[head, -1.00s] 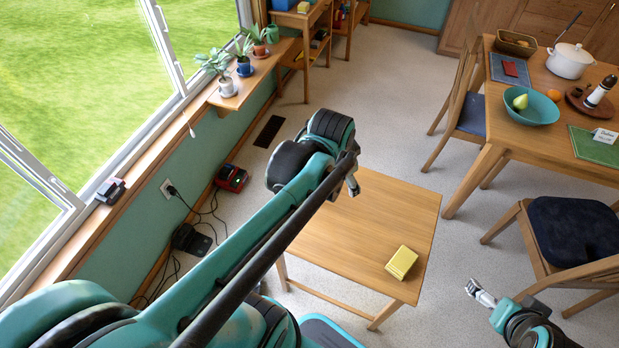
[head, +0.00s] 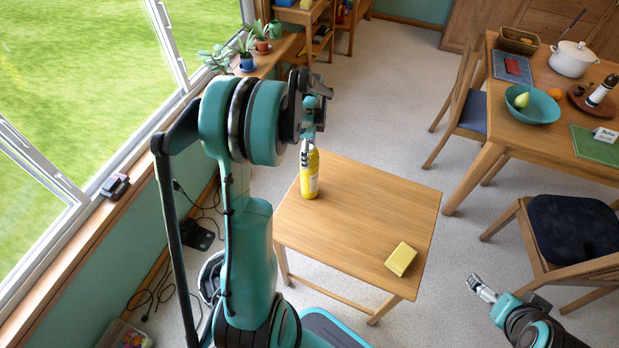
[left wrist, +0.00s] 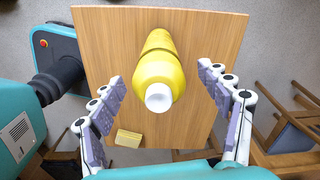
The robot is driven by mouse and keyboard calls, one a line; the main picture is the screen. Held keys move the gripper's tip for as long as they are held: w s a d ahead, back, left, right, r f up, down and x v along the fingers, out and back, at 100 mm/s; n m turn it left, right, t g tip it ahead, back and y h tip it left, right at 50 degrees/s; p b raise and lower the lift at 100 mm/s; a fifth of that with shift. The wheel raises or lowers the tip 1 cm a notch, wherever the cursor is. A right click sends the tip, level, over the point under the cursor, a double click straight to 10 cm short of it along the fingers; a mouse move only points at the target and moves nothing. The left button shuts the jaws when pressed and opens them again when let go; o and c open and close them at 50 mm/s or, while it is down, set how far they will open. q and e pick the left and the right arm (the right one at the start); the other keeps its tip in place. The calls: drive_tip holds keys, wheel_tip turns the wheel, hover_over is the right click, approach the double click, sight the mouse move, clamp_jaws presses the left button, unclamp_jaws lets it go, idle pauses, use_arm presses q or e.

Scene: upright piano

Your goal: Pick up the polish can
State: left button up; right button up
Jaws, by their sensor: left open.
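The polish can is a yellow can (head: 310,182) with a white cap. It stands upright on the small wooden table (head: 365,215), near its left edge. My left gripper (head: 307,146) is at the top of the can and hides its cap in the head view. In the left wrist view the can (left wrist: 160,62) lies between the two spread fingers of the open left gripper (left wrist: 161,76), with a gap on both sides. My right gripper (head: 481,289) is away from the table at the lower right, too small to read.
A yellow sponge-like block (head: 401,259) lies on the small table's front right. The rest of its top is clear. A chair (head: 565,235) and a dining table (head: 500,115) stand to the right. The windowsill (head: 95,215) runs along the left.

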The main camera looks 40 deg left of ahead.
sight(310, 174)
use_arm(q)
drive_tip(key=f+b, duration=0.1)
drive_tip(key=f, duration=0.1)
drive_tip(key=f+b, duration=0.1)
drive_tip(key=f, duration=0.2)
drive_tip(key=shift+d+f, duration=0.2)
drive_tip(key=shift+f, duration=0.05)
drive_tip(key=shift+r, duration=0.1)
drive_tip(key=shift+c, duration=0.9)
clamp_jaws()
drive_tip(key=shift+r, duration=0.1)
